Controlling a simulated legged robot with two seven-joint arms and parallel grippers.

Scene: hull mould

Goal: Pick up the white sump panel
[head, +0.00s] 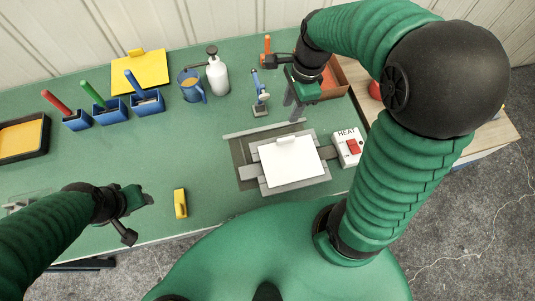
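The white sump panel (291,163) lies flat on a grey plate (319,179) over the dark mould area near the table's front. A small raised white tab (287,140) stands at its back edge. My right gripper (294,112) is behind and above the panel, fingers pointing down. The fingers look apart with nothing between them, and they do not touch the panel. My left gripper (141,218) is low over the front left of the table, away from the panel, with its fingers spread and empty.
A HEAT box (341,157) with a red switch stands right of the panel. A yellow block (180,204) lies left. A blue stand (258,91), white pump bottle (217,77), blue jug (190,93) and blue tool bins (110,112) are behind. The left-middle table is clear.

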